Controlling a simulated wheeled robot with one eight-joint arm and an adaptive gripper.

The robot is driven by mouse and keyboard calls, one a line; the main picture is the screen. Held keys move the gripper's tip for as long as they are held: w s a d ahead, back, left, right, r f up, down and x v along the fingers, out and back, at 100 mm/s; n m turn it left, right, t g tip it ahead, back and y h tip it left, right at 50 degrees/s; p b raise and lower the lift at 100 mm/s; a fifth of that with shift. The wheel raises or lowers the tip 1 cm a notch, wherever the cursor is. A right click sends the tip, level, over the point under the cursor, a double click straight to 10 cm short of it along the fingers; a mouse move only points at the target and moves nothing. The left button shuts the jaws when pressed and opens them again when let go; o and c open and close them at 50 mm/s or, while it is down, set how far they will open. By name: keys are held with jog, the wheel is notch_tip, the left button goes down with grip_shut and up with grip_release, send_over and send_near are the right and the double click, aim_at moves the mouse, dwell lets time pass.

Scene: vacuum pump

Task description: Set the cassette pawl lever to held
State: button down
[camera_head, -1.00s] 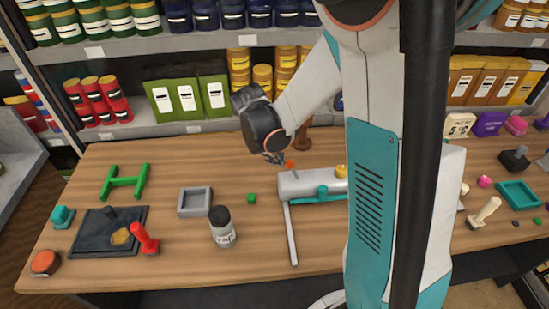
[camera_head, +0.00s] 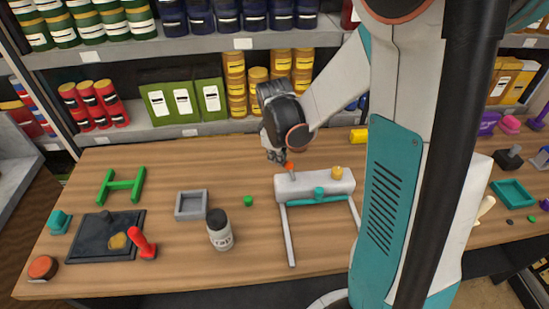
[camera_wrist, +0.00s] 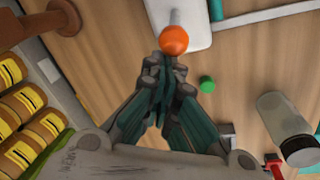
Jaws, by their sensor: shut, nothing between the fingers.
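A white block-shaped body (camera_head: 340,186) with two long legs stands on the bench. A short grey lever with an orange ball knob (camera_head: 289,165) rises at its back left; it looks like the pawl lever, though no label shows. My gripper (camera_head: 274,157) is shut and empty, just left of and behind the orange knob. In the wrist view the closed fingertips (camera_wrist: 165,62) sit right beside the orange ball (camera_wrist: 173,40), close to or touching it; I cannot tell which. The body's white end (camera_wrist: 180,15) shows beyond the ball.
A teal bar with a teal knob (camera_head: 319,192) and a yellow knob (camera_head: 337,172) are on the body. A brown post (camera_wrist: 55,20) stands near my gripper.

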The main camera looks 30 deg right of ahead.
jog(key=shift+s+d+r+t+y, duration=0.2)
jog(key=shift+s+d+y, duration=0.05)
jog(key=shift+d+y, duration=0.3)
jog(key=shift+s+d+r+t+y, duration=0.2)
jog(key=shift+d+y, duration=0.35)
jog(key=y, duration=0.1)
jog(key=d+y+b, duration=0.1)
jog(key=s+d+t+y, duration=0.1)
jog(key=shift+d+r, duration=0.1)
jog(key=shift+r, duration=0.15)
jog(key=shift+r+m, duration=0.2)
jog(key=shift+m, duration=0.1)
jog(key=shift+r+p, duration=0.3)
jog(key=shift+r, duration=0.35)
jog(key=w+a, duration=0.3)
jog(key=w, duration=0.1)
jog(key=p+v, duration=0.2)
jog(key=v, duration=0.8)
jog(key=shift+s+r, duration=0.2)
jog(key=shift+s, duration=0.15)
